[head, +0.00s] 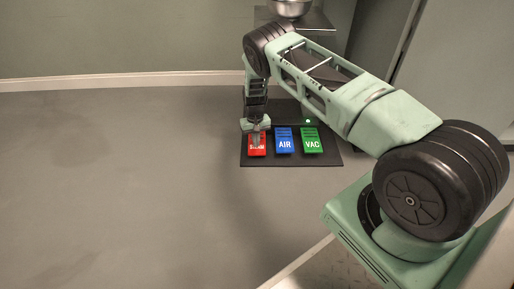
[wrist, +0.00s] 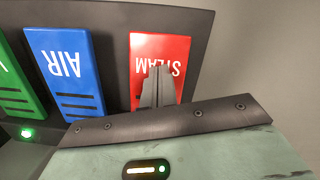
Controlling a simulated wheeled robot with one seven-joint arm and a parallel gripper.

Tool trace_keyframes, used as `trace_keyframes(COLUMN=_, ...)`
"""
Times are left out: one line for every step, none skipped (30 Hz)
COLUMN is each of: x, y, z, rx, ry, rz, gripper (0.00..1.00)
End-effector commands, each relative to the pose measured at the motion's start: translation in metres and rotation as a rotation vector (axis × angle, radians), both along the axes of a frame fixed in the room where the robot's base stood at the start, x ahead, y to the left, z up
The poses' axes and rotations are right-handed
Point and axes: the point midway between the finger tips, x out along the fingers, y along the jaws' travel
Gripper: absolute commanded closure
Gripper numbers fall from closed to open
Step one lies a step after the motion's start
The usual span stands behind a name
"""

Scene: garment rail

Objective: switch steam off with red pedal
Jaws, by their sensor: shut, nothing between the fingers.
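The red pedal (head: 257,152), marked STEAM, is the leftmost of three pedals on a dark base plate (head: 325,158) on the floor. My gripper (head: 256,143) points down over it, its fingers shut and empty. In the wrist view the fingertips (wrist: 158,72) overlap the lettering of the red pedal (wrist: 142,46). I cannot tell whether they touch or press it. Any lamp behind the red pedal is hidden by my gripper.
The blue AIR pedal (head: 285,147) and the green VAC pedal (head: 311,147) stand close to the right. A green lamp (head: 308,121) glows behind the VAC pedal. A metal stand (head: 310,20) is behind the plate. The floor to the left is clear.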

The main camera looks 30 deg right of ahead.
Motion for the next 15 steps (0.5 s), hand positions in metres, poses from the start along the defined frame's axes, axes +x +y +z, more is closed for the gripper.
trace_keyframes(x=0.010, y=-0.003, z=-0.003, rx=-0.003, ry=-0.012, rz=0.001, gripper=1.00)
trace_keyframes(x=0.014, y=-0.004, z=-0.002, rx=-0.003, ry=-0.012, rz=0.000, gripper=1.00)
trace_keyframes(x=0.017, y=-0.005, z=0.000, rx=-0.003, ry=-0.012, rz=0.000, gripper=1.00)
trace_keyframes(x=0.019, y=-0.006, z=0.002, rx=-0.003, ry=-0.010, rz=0.000, gripper=1.00)
trace_keyframes(x=0.020, y=-0.006, z=0.003, rx=-0.004, ry=-0.009, rz=0.001, gripper=1.00)
trace_keyframes(x=0.021, y=-0.007, z=0.005, rx=-0.004, ry=-0.009, rz=0.001, gripper=1.00)
trace_keyframes(x=0.021, y=-0.007, z=0.006, rx=-0.004, ry=-0.009, rz=0.001, gripper=1.00)
trace_keyframes(x=0.021, y=-0.007, z=0.006, rx=-0.003, ry=-0.008, rz=0.001, gripper=1.00)
trace_keyframes(x=0.021, y=-0.007, z=0.006, rx=-0.003, ry=-0.008, rz=0.000, gripper=1.00)
trace_keyframes(x=0.021, y=-0.007, z=0.006, rx=-0.003, ry=-0.008, rz=0.000, gripper=1.00)
trace_keyframes(x=0.021, y=-0.007, z=0.006, rx=-0.003, ry=-0.008, rz=0.000, gripper=1.00)
trace_keyframes(x=0.021, y=-0.007, z=0.006, rx=-0.003, ry=-0.008, rz=0.000, gripper=1.00)
trace_keyframes(x=0.020, y=-0.007, z=0.007, rx=-0.003, ry=-0.008, rz=0.000, gripper=1.00)
trace_keyframes(x=0.020, y=-0.007, z=0.007, rx=-0.003, ry=-0.008, rz=0.000, gripper=1.00)
trace_keyframes(x=0.021, y=-0.007, z=0.008, rx=-0.003, ry=-0.007, rz=0.000, gripper=1.00)
